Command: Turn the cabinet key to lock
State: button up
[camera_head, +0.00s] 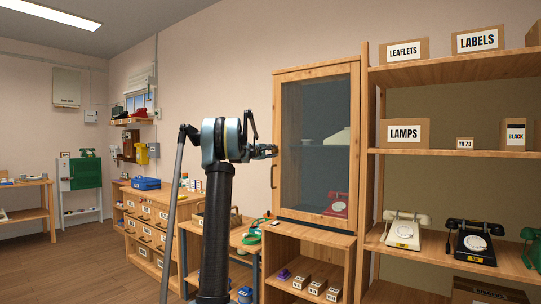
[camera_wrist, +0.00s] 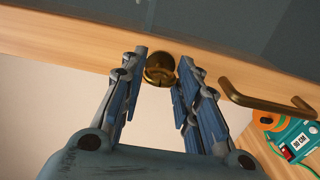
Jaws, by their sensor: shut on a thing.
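The glass-fronted cabinet (camera_head: 316,140) has a light wooden frame, and its door looks closed. In the wrist view, the brass cabinet key (camera_wrist: 160,72) sits at its round lock on the wooden door frame (camera_wrist: 60,38). My gripper (camera_head: 275,150) is at the left edge of the door, above the brass handle (camera_head: 273,176). In the wrist view, the two fingers of my gripper (camera_wrist: 163,62) stand on either side of the key and are shut on it. The key's exact angle is hard to make out. In the head view the key is hidden by the fingers.
The door's bar handle (camera_wrist: 266,101) lies close to the right finger in the wrist view. A red phone (camera_head: 337,204) is behind the glass. Open shelves with phones and boxes (camera_head: 408,133) stand to the right. A workbench (camera_head: 240,238) is lower left of the cabinet.

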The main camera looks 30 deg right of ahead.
jog(key=shift+w+a, duration=0.1)
jog(key=o, duration=1.1)
jog(key=shift+w+f, duration=0.1)
jog(key=shift+f, duration=0.05)
jog(key=shift+c, duration=0.2)
jog(key=v, duration=1.2)
jog(key=shift+f, duration=0.1)
